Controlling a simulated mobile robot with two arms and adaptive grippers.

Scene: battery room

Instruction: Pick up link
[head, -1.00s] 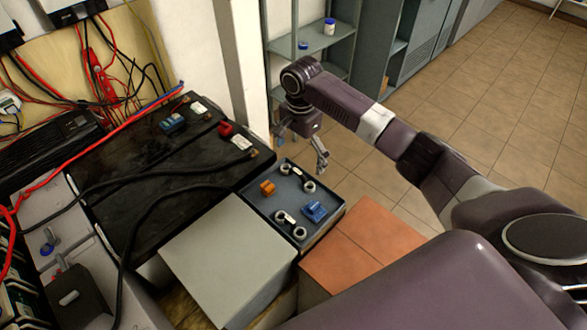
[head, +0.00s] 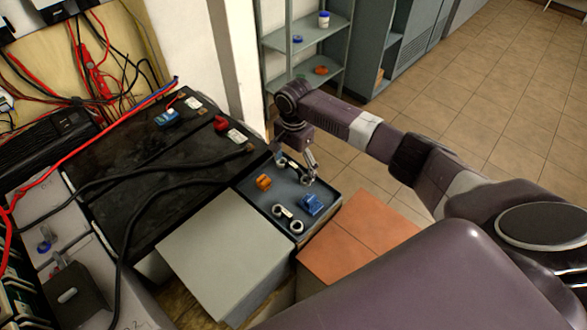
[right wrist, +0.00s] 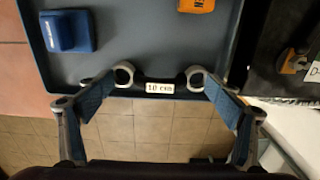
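A dark link (right wrist: 160,87) with a metal ring at each end and a white label reading "10 cm" lies at the tray's edge. In the right wrist view my right gripper (right wrist: 161,84) is open around it, one fingertip beside each ring. I cannot tell whether the fingertips touch the rings. In the head view the right gripper (head: 295,163) is low over the tray's far edge and partly hides this link. A second, similar link (head: 288,213) lies near the tray's front side. My left gripper is not in view.
The dark tray (head: 262,213) also holds an orange block (head: 263,182) and a blue block (head: 312,205). A large black battery (head: 120,190) with cables stands left of it. A grey box (head: 225,255) and an orange-tiled surface (head: 350,250) are in front. Shelves (head: 305,50) stand behind.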

